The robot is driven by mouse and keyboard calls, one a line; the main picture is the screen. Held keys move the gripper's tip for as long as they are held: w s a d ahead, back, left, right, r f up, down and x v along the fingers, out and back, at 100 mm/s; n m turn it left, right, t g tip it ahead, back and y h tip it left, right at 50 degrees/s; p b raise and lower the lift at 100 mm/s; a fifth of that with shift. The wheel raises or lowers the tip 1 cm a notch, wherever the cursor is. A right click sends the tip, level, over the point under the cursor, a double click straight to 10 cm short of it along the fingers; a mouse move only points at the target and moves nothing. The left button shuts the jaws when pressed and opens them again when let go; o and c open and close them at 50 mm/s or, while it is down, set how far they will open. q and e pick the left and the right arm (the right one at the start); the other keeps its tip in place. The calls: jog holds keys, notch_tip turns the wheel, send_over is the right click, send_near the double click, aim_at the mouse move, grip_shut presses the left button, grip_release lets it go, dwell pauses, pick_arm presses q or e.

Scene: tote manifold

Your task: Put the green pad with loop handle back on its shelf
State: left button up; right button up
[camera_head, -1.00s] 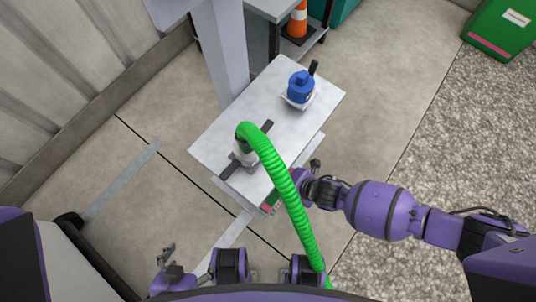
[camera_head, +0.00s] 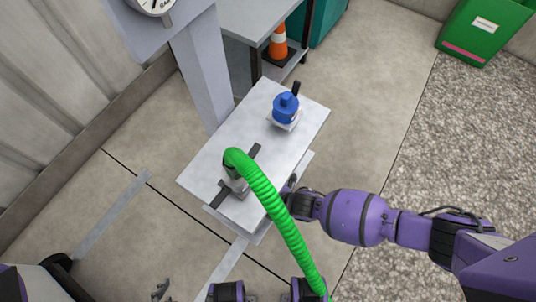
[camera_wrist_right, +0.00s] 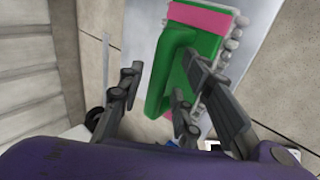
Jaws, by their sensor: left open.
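In the right wrist view the green pad (camera_wrist_right: 205,52) has a pink strip at its far end, pale bristly edges and a green loop handle (camera_wrist_right: 160,80). It lies over a grey plate (camera_wrist_right: 278,55); contact with it is unclear. My right gripper (camera_wrist_right: 163,72) has its fingers apart on either side of the handle, with a gap at the left finger. In the head view my right gripper is mostly hidden at the stand's right side, and the pad is not visible. A lower shelf (camera_head: 255,235) shows under the stand's top. My left gripper (camera_head: 163,289) is open at the bottom edge.
The stand's top (camera_head: 215,165) carries a blue-capped fitting (camera_head: 285,108) and a green ribbed hose (camera_head: 275,205) on a fitting with a black handle. A grey post with a gauge (camera_head: 155,3), an orange cone (camera_head: 278,42) and a green bin (camera_head: 483,30) stand behind. Floor on the left is clear.

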jog(key=shift+w+a+r, duration=0.15)
jog(key=shift+w+r, duration=0.05)
jog(key=shift+w, duration=0.15)
pick_arm(q)
jog(key=r+p, duration=0.1)
jog(key=w+r+p, duration=0.1)
jog(key=r+p, duration=0.1)
jog(key=shift+w+d+r+t, duration=0.1)
jog(key=shift+w+d+t, duration=0.15)
jog(key=shift+w+t, duration=0.05)
pick_arm(e)
jog(key=v, duration=1.2)
jog(key=shift+s, duration=0.15)
pick_arm(q)
jog(key=shift+s, duration=0.3)
pick_arm(e)
jog(key=shift+f, duration=0.1)
